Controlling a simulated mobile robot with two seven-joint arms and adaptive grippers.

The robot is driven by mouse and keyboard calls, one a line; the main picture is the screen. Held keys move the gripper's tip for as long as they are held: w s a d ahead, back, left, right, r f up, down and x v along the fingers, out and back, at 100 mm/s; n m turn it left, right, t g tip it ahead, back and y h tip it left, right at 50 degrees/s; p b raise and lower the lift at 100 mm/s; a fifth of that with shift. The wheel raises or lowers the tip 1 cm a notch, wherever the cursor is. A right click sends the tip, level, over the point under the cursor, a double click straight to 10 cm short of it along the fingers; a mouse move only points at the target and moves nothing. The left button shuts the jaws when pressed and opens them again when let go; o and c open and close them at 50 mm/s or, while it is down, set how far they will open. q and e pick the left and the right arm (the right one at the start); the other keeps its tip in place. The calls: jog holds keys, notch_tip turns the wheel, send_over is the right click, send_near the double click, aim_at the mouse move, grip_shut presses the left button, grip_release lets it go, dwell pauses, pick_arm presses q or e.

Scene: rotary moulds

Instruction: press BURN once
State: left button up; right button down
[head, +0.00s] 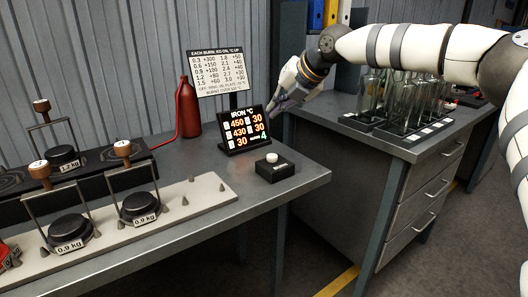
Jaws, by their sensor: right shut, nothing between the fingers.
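A small black box (276,172) with a white round button (272,157) on top sits near the right end of the grey table. It carries a small label too small to read for certain. Behind it stands a black display (243,131) headed IRON °C, with lit rows of orange numbers and a green 4. My right gripper (275,110) is shut and empty. It points down and left, above and behind the box, close to the display's right edge in the picture, apart from the button. My left gripper is not in view.
A chart sign (217,71) and a red bottle (188,108) stand behind the display. Several weights with handles, such as a 0.9 kg one (139,206), stand on the left. A rack of glass bottles (402,128) stands on the right cabinet beneath my arm.

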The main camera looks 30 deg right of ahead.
send_over(275, 155)
notch_tip(275, 155, down, 7)
jog(key=shift+w+f+b, duration=0.1)
jog(key=shift+f+b, duration=0.1)
jog(key=shift+b, duration=0.2)
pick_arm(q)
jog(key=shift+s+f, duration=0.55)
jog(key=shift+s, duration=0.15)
pick_arm(e)
jog(key=shift+f, duration=0.75)
jog(key=shift+f, duration=0.4)
jog(key=shift+f, duration=0.55)
dwell(0.8)
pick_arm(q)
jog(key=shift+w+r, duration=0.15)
pick_arm(e)
jog(key=shift+r, duration=0.9)
